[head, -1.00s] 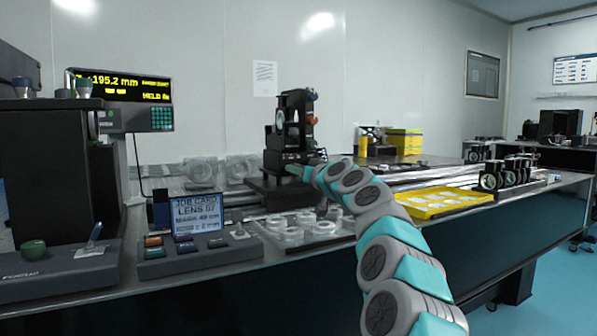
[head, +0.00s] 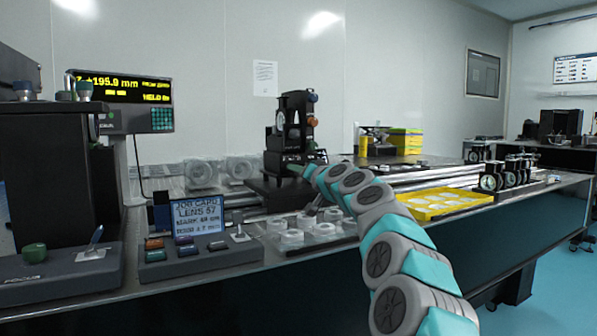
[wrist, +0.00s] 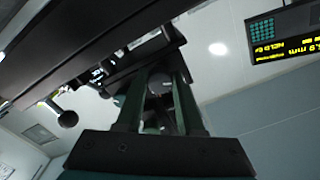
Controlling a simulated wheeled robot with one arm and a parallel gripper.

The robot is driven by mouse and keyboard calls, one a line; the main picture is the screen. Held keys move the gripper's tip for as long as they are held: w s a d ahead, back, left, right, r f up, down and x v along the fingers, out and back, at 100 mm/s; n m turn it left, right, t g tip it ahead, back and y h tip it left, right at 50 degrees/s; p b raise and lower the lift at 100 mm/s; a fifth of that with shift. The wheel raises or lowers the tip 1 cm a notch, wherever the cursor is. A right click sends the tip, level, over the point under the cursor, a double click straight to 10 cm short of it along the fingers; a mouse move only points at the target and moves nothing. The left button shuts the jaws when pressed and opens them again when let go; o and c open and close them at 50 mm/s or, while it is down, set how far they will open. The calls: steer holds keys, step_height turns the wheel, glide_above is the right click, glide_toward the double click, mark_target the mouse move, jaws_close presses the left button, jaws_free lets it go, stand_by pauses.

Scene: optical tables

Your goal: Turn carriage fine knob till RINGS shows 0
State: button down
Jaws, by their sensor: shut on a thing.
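The black carriage (head: 291,135) stands upright on the rail at the middle of the bench in the head view. My gripper (head: 297,168) reaches its lower front from the right; the contact is too small to see there. In the wrist view my gripper's (wrist: 158,92) two dark green fingers close around a small dark round knob (wrist: 160,83) under the carriage, partly hidden between them. The readout (head: 118,87) glows yellow and shows about +195.9 mm, with a word like HELD at lower right. I cannot read a RINGS value.
A job card screen (head: 198,214) on a button box stands at front left. Clear rings lie on a tray (head: 325,241) below my arm. A yellow tray (head: 440,211) and several mounted lenses (head: 492,183) are to the right. The dark stand (head: 60,165) fills the left.

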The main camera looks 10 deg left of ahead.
steer(key=shift+m+p, duration=0.65)
steer(key=shift+m, duration=1.55)
steer(key=c, duration=0.5)
jaws_free()
steer(key=shift+s, duration=0.1)
steer(key=b+v, duration=0.1)
steer(key=v, duration=0.6)
steer(key=shift+s+d, duration=0.2)
steer(key=shift+s, duration=0.05)
